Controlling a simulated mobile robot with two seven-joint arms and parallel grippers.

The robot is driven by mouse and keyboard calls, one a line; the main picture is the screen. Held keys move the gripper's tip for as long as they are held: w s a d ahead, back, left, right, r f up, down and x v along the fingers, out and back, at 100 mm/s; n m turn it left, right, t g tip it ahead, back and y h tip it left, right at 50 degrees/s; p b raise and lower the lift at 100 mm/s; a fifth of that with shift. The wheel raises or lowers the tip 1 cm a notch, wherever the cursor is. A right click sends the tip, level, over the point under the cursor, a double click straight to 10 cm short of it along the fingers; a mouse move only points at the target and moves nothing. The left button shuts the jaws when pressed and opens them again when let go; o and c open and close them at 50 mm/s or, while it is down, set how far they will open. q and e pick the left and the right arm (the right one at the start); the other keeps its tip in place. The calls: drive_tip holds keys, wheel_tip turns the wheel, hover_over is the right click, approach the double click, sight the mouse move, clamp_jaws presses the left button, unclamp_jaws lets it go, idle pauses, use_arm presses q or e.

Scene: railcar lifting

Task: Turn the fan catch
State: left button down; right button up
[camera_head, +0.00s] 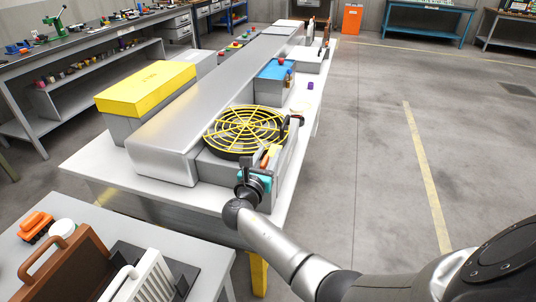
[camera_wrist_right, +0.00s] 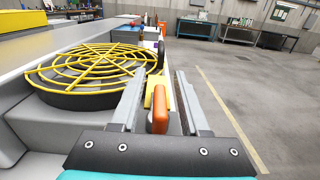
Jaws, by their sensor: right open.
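The fan (camera_head: 245,130) is a dark round housing under a yellow wire guard, on the near end of the long grey railcar unit. The fan catch (camera_head: 272,152) is an orange handle with a yellow part, at the fan's near right edge. My right gripper (camera_head: 263,160) is at the catch and open. In the right wrist view, the orange catch (camera_wrist_right: 160,112) stands between the two grey fingers of my right gripper (camera_wrist_right: 162,85), with no clear grip on it. The fan also shows there at left (camera_wrist_right: 90,68). My left gripper is not in view.
A yellow box (camera_head: 147,88) and a blue-topped box (camera_head: 275,70) flank the unit. A dark knob-like part (camera_head: 296,121) is right of the fan. A near table holds a brown case (camera_head: 68,265) and a white rack (camera_head: 140,280). Open floor lies at right.

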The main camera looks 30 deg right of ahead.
drive_tip(key=p+v, duration=0.1)
drive_tip(key=v, duration=1.4)
drive_tip(key=shift+a+p, duration=0.15)
drive_tip(key=shift+p, duration=0.2)
drive_tip(key=s+a+f+m+g+y+b, duration=0.1)
drive_tip(key=s+f+m+g+y, duration=0.4)
drive_tip(key=f, duration=1)
drive_tip(key=s+f+y+b, duration=0.1)
drive_tip(key=s+f+y, duration=0.2)
drive_tip(key=s+f, duration=0.8)
drive_tip(key=s+a+f+m+g+y, duration=0.1)
drive_tip(key=s+f+m+g+y, duration=0.1)
drive_tip(key=s+f+m, duration=0.7)
drive_tip(key=s+a+f+m+g+y+b, duration=0.1)
drive_tip(key=s+f+m+g+y, duration=0.2)
drive_tip(key=s+f+m, duration=0.6)
drive_tip(key=s+f, duration=0.2)
drive_tip(key=s, duration=0.4)
drive_tip(key=shift+s+a+m+g+y, duration=0.2)
drive_tip(key=shift+m+g+y, duration=0.1)
drive_tip(key=shift+y, duration=0.1)
drive_tip(key=shift+f, duration=0.15)
